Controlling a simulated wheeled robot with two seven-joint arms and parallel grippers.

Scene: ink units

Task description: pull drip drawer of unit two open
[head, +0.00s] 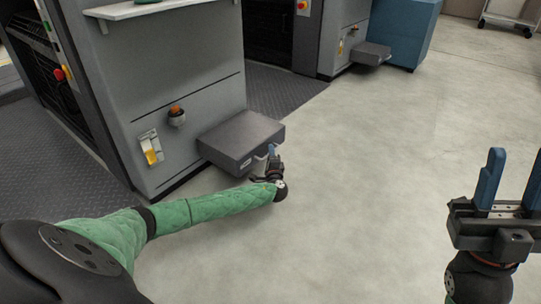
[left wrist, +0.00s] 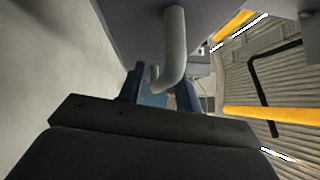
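A dark grey drip drawer (head: 238,136) juts out low from the side of the near grey ink unit (head: 185,85). I cannot read a unit number. My left gripper (head: 272,152) is at the drawer's front face, by its handle. In the left wrist view the grey curved handle (left wrist: 174,45) reaches down between the two blue fingers of the left gripper (left wrist: 160,92). The fingers stand apart, with a gap visible beside the handle, so they look open around it. Contact is hard to tell. My right gripper (head: 512,185) is open and empty over the floor at right.
A second unit with a similar drawer (head: 371,53) stands farther back, beside a blue cabinet (head: 403,30). The concrete floor (head: 390,150) in front of the drawer is clear.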

